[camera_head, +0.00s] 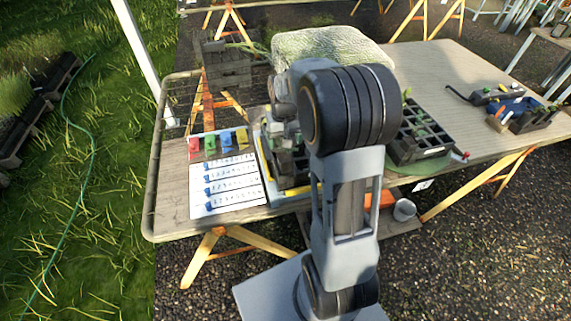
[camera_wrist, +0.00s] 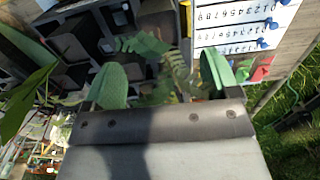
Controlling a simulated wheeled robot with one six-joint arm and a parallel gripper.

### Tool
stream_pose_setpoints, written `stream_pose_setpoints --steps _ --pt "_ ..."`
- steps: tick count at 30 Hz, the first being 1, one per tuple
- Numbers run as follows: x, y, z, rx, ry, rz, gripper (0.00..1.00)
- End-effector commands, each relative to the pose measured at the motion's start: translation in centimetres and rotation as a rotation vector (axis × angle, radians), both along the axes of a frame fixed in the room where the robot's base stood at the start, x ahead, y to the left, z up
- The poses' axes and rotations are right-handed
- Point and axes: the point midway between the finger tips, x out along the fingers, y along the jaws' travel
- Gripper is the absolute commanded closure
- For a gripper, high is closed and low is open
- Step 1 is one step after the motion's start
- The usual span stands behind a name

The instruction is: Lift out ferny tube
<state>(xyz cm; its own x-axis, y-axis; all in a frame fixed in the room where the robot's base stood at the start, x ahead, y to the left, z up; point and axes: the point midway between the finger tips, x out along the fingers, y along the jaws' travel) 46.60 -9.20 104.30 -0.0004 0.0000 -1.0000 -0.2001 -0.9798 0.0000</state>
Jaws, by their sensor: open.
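The ferny plant (camera_wrist: 146,45) shows in the wrist view, with jagged green fronds rising between and in front of my fingers. The tube that it grows in is mostly hidden, so I cannot tell whether the fingers touch it. My gripper (camera_wrist: 162,80) is open, one green-padded finger on each side of the fronds. A dark divided tray (camera_wrist: 107,46) with square cells lies beyond the fingers. In the head view my arm covers much of this tray (camera_head: 291,180) and hides my gripper's fingertips.
A number board (camera_head: 226,187) with coloured clips lies left of the tray. A second dark tray (camera_head: 432,151) with seedlings stands to the right. A blue tool tray (camera_head: 528,118) is farther right, and a pale fleece bundle (camera_head: 325,44) lies behind. Broad leaves (camera_wrist: 28,100) reach in at the wrist view's left.

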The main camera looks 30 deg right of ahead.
Motion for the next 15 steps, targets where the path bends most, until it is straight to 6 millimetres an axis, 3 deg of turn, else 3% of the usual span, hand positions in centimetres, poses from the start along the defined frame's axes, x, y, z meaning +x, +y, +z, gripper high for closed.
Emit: stream_pose_setpoints --steps 6,15 --pt "-0.1 0.0 -3.8 0.001 0.004 0.001 0.18" --pt "-0.1 0.1 -6.1 0.0 0.001 0.001 0.18"
